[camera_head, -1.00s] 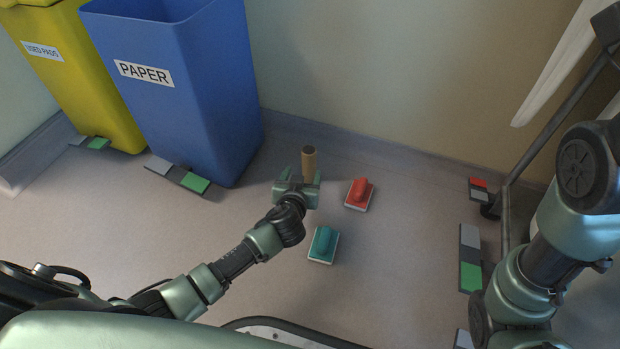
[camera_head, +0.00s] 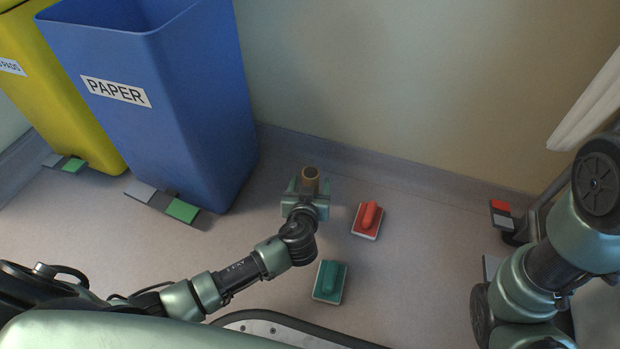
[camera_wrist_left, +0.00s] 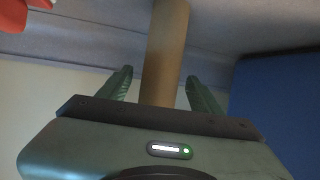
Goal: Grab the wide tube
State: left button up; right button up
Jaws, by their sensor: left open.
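The wide tube is a brown, hollow cardboard-like tube (camera_head: 310,174) standing upright on the floor near the wall. It also shows in the left wrist view (camera_wrist_left: 167,50), running between the two green fingers. My left gripper (camera_head: 309,186) is open, with its fingers on either side of the tube; a gap shows on each side in the left wrist view. The tube's lower part is hidden by the gripper in the head view. My right arm shows at the right, but its gripper is out of view.
A red-handled pad (camera_head: 368,220) lies right of the left gripper, and a teal one (camera_head: 330,281) lies nearer to me. A blue paper bin (camera_head: 190,110) and a yellow bin (camera_head: 75,120) stand left. The wall (camera_head: 400,90) is close behind the tube.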

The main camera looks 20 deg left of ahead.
pick_arm(q)
grip_shut()
jog(key=shift+r, duration=0.1)
